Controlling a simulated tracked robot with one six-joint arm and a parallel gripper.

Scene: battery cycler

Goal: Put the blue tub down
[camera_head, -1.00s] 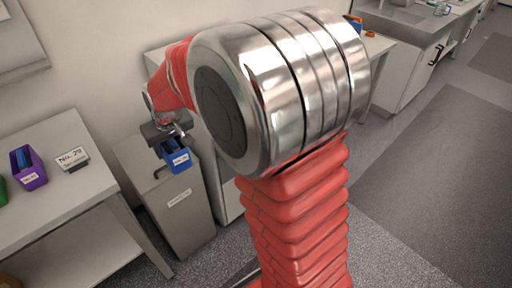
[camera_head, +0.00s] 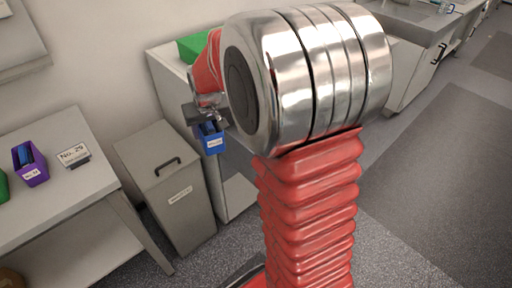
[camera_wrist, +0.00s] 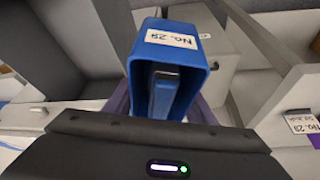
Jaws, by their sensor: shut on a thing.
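The blue tub (camera_head: 212,142) hangs from my gripper (camera_head: 208,120) in the head view, in the air before the side of a pale cabinet. In the wrist view the tub (camera_wrist: 172,30) shows large, with a white label reading about "No. 29". A blue piece with a dark top (camera_wrist: 164,94) sits inside it. My gripper is shut on the tub; its fingertips are mostly hidden. A small sign (camera_head: 74,155) reading about "No. 29" stands on the left table (camera_head: 65,190); a sign also shows at the right of the wrist view (camera_wrist: 302,122).
A purple tub (camera_head: 31,165) stands on the left table, with part of a green tub (camera_head: 3,187) beside it. A grey bin (camera_head: 180,205) with a handle stands between table and cabinet (camera_head: 172,75). A green thing (camera_head: 191,47) is on the cabinet. The table's front is clear.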

